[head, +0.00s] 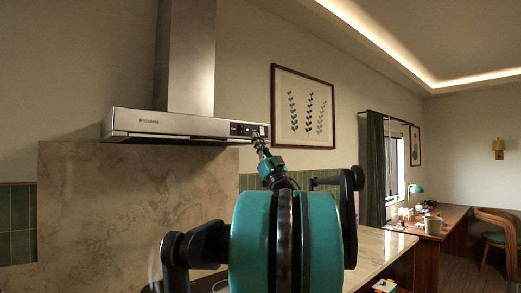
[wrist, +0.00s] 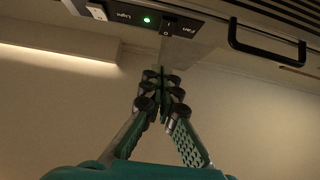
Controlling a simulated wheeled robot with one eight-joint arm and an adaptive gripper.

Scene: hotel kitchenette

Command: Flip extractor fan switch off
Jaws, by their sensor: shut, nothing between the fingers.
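The extractor hood (head: 170,124) is a steel unit on the wall with a control panel at its right front end. In the wrist view the dark panel (wrist: 130,14) carries a lit green lamp. The dark fan switch (wrist: 168,24) sits just right of that lamp, beside the label "Fan"; its rocker position is hard to tell. My gripper (wrist: 161,78) is shut and empty, its fingertips below the fan switch in the picture and apparently apart from it. In the head view my gripper (head: 257,138) is close to the panel and covers part of it.
A pale light switch (wrist: 97,11) sits left of the lamp on the same panel. A black handle (wrist: 265,52) and slatted grille are at the right of the wrist view. A framed picture (head: 303,107) hangs right of the hood. A marble counter (head: 380,250) lies below.

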